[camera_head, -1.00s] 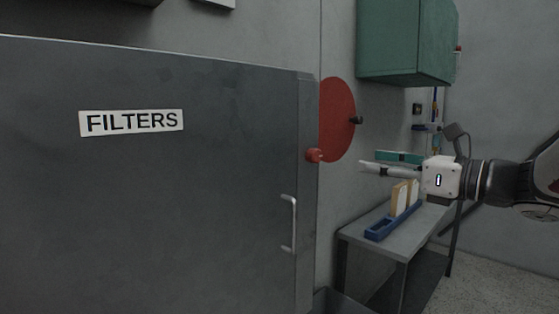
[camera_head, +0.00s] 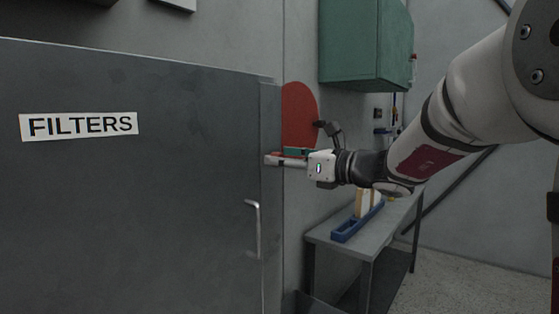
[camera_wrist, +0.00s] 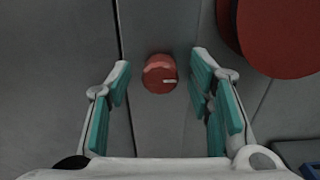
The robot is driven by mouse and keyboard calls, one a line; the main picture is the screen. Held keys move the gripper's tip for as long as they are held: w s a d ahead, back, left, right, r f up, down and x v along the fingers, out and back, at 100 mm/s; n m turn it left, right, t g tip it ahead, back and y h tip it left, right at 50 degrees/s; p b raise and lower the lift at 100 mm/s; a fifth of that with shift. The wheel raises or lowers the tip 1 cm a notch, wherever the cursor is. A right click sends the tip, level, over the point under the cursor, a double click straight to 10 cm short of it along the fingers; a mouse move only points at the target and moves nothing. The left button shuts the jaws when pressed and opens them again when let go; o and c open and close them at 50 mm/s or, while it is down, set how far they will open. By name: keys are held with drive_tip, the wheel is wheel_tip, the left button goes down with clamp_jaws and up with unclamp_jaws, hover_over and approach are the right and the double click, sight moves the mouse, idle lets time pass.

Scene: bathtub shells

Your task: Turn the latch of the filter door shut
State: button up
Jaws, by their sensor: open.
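The grey filter door (camera_head: 130,210) with a FILTERS label fills the left of the head view. Its latch is a round red knob (camera_wrist: 158,72) with a pale mark pointing right in the wrist view. My gripper (camera_head: 273,158) is at the door's right edge, pointing left. In the wrist view its teal-padded fingers are spread open, one on each side of the knob, with gaps between pads and knob. The knob sits near the fingertips and is not gripped. In the head view the fingers largely hide it.
A red disc (camera_head: 298,112) is on the wall just behind the gripper; it also shows in the wrist view (camera_wrist: 282,35). A door handle (camera_head: 256,230) is below. A green cabinet (camera_head: 362,45) hangs above right. A bench (camera_head: 335,240) holds a blue tray (camera_head: 345,232).

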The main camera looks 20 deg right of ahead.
clamp_jaws()
drive_tip(key=shift+w+n+b, duration=0.1)
drive_tip(key=shift+n+b, duration=0.3)
drive_tip(key=shift+b, duration=0.2)
drive_tip(key=n+b, duration=0.5)
drive_tip(key=b, duration=0.2)
drive_tip(key=n+b, duration=0.6)
drive_tip(key=b, duration=0.1)
drive_tip(key=n+b, duration=0.6)
drive_tip(key=b, duration=0.1)
drive_tip(key=shift+a+f, duration=0.2)
drive_tip(key=shift+f, duration=0.1)
